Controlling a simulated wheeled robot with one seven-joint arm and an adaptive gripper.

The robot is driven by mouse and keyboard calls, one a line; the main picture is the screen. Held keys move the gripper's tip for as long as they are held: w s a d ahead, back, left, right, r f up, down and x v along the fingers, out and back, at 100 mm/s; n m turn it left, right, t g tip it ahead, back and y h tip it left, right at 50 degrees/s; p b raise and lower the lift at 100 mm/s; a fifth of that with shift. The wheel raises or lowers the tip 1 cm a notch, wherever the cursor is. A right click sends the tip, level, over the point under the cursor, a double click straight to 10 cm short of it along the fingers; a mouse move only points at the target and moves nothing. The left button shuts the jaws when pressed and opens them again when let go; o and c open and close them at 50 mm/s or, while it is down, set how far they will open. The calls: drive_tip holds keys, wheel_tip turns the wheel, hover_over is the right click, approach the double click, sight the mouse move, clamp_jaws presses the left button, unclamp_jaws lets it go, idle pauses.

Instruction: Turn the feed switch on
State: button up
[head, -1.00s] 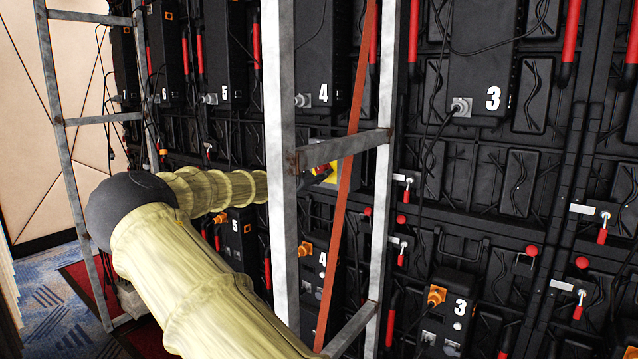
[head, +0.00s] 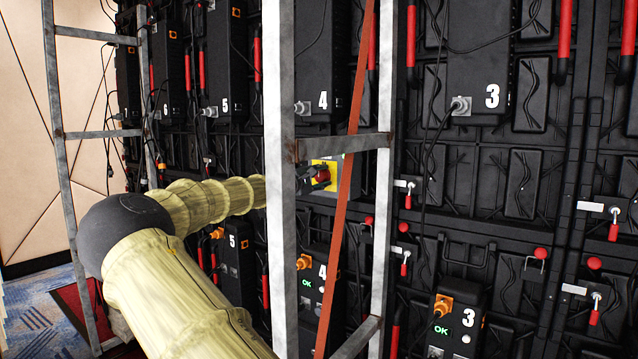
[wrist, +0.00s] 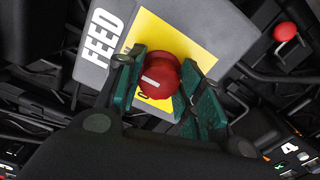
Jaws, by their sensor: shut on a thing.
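The feed switch is a round red knob (wrist: 160,76) with a white line mark, on a yellow plate (wrist: 197,38) on a grey box (wrist: 105,55) lettered FEED. My gripper (wrist: 160,84) is shut on the knob, its green fingers on both sides of it. In the wrist view the box appears turned relative to my gripper. In the head view the yellow plate (head: 331,163) shows between the ladder frame's bars, with my dark gripper (head: 317,178) at it; a post hides my wrist.
A grey metal frame (head: 281,220) and an orange strap (head: 352,130) stand in front of my arm's end. A small unit numbered 4 (head: 322,268) and another numbered 3 (head: 467,318) show green OK displays. Red-handled latches (head: 614,230) and hanging cables cover the wall.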

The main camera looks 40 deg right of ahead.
drive_tip(key=shift+f, duration=0.1)
idle(0.3)
drive_tip(key=o, duration=1)
drive_tip(key=a, duration=0.4)
drive_tip(key=s+a, duration=0.1)
drive_tip(key=a, duration=0.3)
drive_tip(key=s+a, duration=0.1)
drive_tip(key=a, duration=0.2)
drive_tip(key=shift+a, duration=0.4)
